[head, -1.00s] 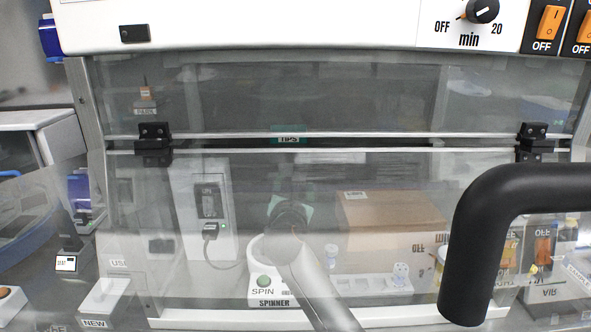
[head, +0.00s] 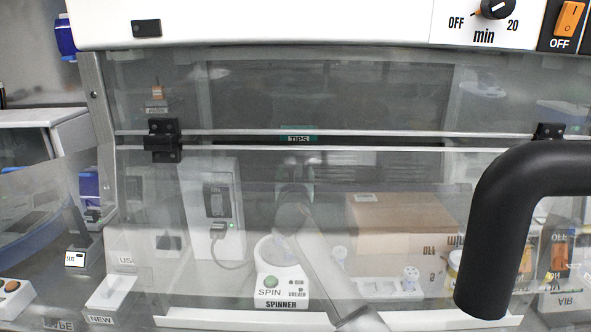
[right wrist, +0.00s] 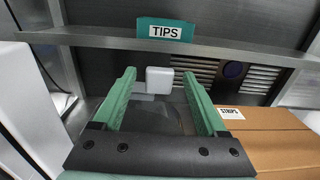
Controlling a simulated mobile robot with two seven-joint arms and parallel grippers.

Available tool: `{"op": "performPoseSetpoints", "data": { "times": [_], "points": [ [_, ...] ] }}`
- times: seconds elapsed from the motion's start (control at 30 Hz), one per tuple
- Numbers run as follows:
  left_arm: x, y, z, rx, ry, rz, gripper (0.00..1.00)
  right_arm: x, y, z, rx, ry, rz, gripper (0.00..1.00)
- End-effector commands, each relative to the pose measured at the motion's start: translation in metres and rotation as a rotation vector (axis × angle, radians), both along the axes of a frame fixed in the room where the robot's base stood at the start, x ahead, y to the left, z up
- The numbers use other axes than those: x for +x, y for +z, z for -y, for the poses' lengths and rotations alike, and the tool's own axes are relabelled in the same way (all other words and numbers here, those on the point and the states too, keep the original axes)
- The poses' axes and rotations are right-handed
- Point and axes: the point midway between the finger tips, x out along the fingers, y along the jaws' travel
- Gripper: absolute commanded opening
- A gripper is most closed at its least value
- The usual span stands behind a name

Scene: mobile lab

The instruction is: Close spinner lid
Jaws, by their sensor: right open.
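The white spinner (head: 283,291), with a green SPIN button and a round top, stands behind the glass of the hood in the head view. My right arm reaches in from the bottom middle. My right gripper (head: 296,190) is above and behind the spinner's round top, and the arm covers part of that top. In the right wrist view my right gripper (right wrist: 160,75) has its green fingers wide apart. A white block (right wrist: 160,80) shows between them with a grey see-through area below; I cannot tell whether this is the spinner lid. My left gripper is not in view.
A brown carton (head: 400,220) stands right of the spinner and shows as the STRIPS box (right wrist: 270,140) in the right wrist view. A TIPS box (right wrist: 165,31) is beyond the fingers. A white socket box (head: 212,215) stands left. The glass sash has horizontal rails.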

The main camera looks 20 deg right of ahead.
Motion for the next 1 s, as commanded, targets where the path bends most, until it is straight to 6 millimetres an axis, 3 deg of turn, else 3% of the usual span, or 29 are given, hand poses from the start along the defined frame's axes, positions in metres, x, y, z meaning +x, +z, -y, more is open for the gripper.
{"op": "performPoseSetpoints", "data": {
  "times": [0.3,0.67,1.0],
  "points": [
    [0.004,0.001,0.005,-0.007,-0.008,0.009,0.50,0.021,0.000,0.010,0.001,0.000,0.000,0.75],
    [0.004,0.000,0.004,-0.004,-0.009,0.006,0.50,0.023,0.000,0.011,0.001,0.001,0.000,0.74],
    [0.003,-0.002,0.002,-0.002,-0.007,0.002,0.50,0.023,0.000,0.011,0.001,0.000,0.000,0.36]
  ]
}}
